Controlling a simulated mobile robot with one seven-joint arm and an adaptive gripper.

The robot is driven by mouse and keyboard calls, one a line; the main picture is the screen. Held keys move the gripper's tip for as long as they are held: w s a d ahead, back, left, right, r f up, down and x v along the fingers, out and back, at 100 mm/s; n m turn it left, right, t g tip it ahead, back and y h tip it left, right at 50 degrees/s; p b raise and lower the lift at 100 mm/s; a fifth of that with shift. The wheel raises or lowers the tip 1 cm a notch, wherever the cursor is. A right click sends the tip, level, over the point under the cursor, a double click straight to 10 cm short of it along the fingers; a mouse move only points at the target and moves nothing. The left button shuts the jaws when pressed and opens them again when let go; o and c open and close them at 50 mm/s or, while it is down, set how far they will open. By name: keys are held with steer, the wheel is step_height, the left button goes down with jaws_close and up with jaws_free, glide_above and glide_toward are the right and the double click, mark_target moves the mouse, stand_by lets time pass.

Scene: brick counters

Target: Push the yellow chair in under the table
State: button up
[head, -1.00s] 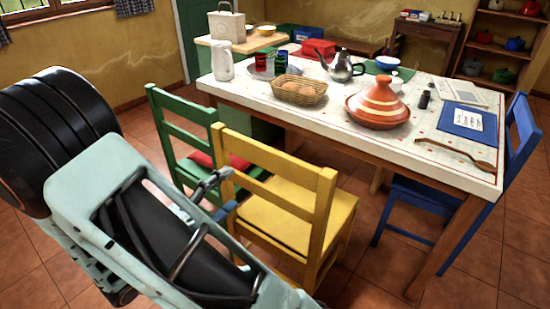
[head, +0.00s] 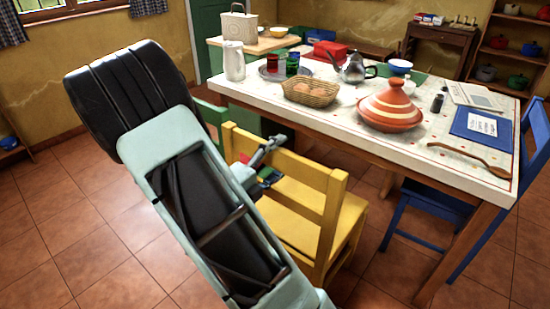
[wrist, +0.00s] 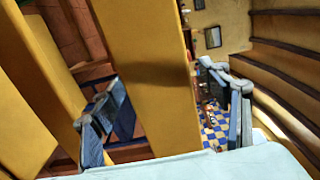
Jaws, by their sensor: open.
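The yellow chair (head: 335,215) stands at the near long side of the table (head: 345,125), its back towards me. Part of its seat shows in front of the table edge. My gripper (head: 265,158) is at the upper part of the chair's back, near its left post. In the wrist view my gripper (wrist: 165,95) is open, one finger on each side of a broad yellow bar of the chair (wrist: 145,70). I cannot tell whether the fingers touch it. My forearm hides the chair's lower left part.
A green chair (head: 208,112) stands left of the yellow one, mostly hidden by my arm. A blue chair (head: 432,198) is at the table's right end. A tagine (head: 388,108), a bread basket (head: 310,92) and a kettle (head: 355,68) stand on the table. Floor at left is clear.

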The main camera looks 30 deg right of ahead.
jaws_close()
stand_by(0.6)
steer(key=shift+s+f, duration=0.1)
steer(key=shift+f, duration=0.2)
steer(key=shift+d, duration=0.2)
stand_by(0.4)
